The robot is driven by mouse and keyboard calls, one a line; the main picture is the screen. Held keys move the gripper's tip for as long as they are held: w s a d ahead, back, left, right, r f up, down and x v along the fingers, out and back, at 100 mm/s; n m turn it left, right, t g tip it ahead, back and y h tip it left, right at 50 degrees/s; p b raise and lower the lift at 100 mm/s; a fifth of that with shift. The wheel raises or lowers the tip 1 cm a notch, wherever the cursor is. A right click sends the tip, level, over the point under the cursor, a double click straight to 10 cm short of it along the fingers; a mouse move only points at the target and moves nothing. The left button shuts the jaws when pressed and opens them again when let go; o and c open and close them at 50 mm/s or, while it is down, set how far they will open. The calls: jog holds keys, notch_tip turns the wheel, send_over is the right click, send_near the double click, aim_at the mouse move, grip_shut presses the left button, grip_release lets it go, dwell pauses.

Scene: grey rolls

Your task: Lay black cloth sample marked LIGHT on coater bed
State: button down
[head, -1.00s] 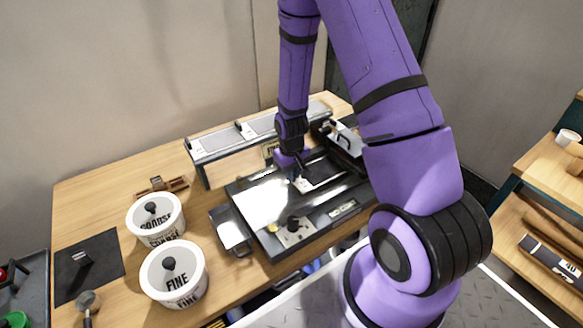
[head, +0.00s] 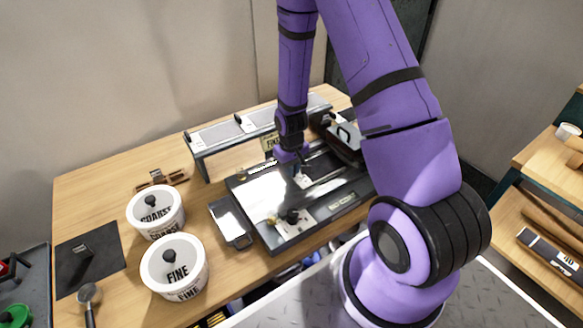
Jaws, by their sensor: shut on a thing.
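The coater bed (head: 255,188) is a shiny grey plate on a dark machine on the wooden bench. My gripper (head: 301,172) points down over the right part of the bed, close above it. It is shut on a small piece with a white tag, which I take to be the black cloth sample (head: 303,181); its dark part is hard to tell from the dark machine behind. The word LIGHT is too small to read. I cannot tell whether the sample touches the bed.
A long rack (head: 225,138) stands behind the machine, and a black handled block (head: 345,137) sits at its right. A COARSE tub (head: 156,210), a FINE tub (head: 174,267) and a grey tray (head: 230,222) are left of the bed. A black mat (head: 100,250) lies further left.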

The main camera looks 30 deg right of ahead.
jog(key=shift+f, duration=0.2)
jog(key=c, duration=1.1)
grip_release()
notch_tip(320, 180, up, 11)
